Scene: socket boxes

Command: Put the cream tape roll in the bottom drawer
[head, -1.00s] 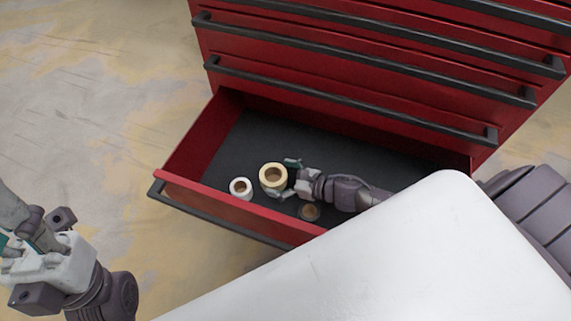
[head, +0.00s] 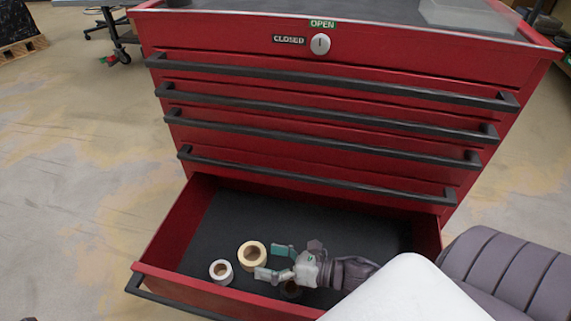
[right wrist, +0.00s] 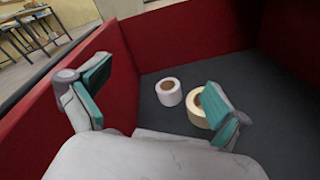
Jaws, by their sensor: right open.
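The cream tape roll (head: 251,254) stands in the open bottom drawer (head: 158,235), right of a white tape roll (head: 221,271). My right gripper (head: 276,262) is inside the drawer, just right of the cream roll, with its fingers apart and nothing between them. In the right wrist view, the cream roll (right wrist: 198,112) is partly hidden behind the right-hand finger, and the white roll (right wrist: 169,92) shows between the two fingers (right wrist: 155,95). My left gripper is out of the head view.
The red cabinet (head: 330,140) rises behind the drawer, its upper drawers shut, with black bar handles. The drawer's dark floor is free behind the rolls. The drawer's red walls surround my right gripper.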

